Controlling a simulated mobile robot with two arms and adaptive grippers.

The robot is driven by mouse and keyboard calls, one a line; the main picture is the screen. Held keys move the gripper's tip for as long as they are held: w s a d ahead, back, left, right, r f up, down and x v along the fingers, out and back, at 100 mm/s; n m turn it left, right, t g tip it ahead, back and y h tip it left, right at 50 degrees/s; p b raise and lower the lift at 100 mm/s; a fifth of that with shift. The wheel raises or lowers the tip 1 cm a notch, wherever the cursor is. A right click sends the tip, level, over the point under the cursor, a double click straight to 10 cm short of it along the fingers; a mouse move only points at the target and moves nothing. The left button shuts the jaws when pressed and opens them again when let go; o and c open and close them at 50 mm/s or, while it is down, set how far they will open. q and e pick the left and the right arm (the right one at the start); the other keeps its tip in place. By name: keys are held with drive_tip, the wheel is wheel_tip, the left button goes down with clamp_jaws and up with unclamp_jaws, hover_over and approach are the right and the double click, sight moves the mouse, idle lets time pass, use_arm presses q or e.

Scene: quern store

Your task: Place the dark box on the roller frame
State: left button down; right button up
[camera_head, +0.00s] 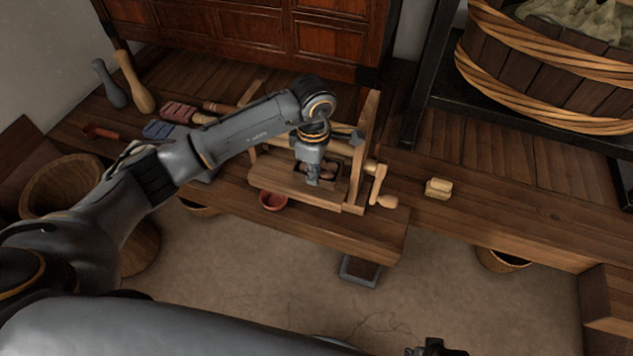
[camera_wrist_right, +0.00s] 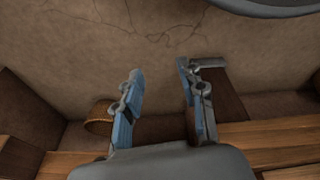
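The roller frame (camera_head: 361,150) is a light wooden frame with a crank on its right side, standing on the bench. The dark box (camera_head: 340,185) is small and open-topped, with brown rounded lumps inside, and sits within the frame's outline. I cannot tell whether it rests fully on the frame. My left gripper (camera_head: 313,175) points down at the box's near left part, its fingers close together and seeming to touch it; whether they grip its wall is unclear. My right gripper (camera_wrist_right: 160,100) is open and empty in the right wrist view, away from the frame.
A small red bowl (camera_head: 273,200) stands at the frame's front left. A yellowish block (camera_head: 438,187) lies to the right on the bench. Red and blue brushes (camera_head: 180,112) and bottle-shaped pieces (camera_head: 133,83) are at the left. A grey tray (camera_head: 360,270) is below the bench edge.

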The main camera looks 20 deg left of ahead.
use_arm(q)
drive_tip(key=f, duration=0.3)
drive_tip(key=shift+d+f, duration=0.3)
drive_tip(key=shift+d, duration=0.05)
drive_tip(key=shift+w+f, duration=0.1)
drive_tip(key=shift+w, duration=0.05)
use_arm(e)
drive_tip(key=shift+w+r, duration=0.4)
drive_tip(key=shift+r, duration=0.4)
use_arm(q)
drive_tip(key=shift+f+b, duration=0.1)
drive_tip(key=shift+b, duration=0.2)
use_arm(e)
drive_tip(key=shift+s+f, duration=0.1)
use_arm(q)
drive_tip(key=c, duration=1.5)
unclamp_jaws()
use_arm(e)
drive_tip(key=shift+w+r, duration=0.2)
drive_tip(key=shift+r, duration=0.2)
drive_tip(key=shift+s, duration=0.1)
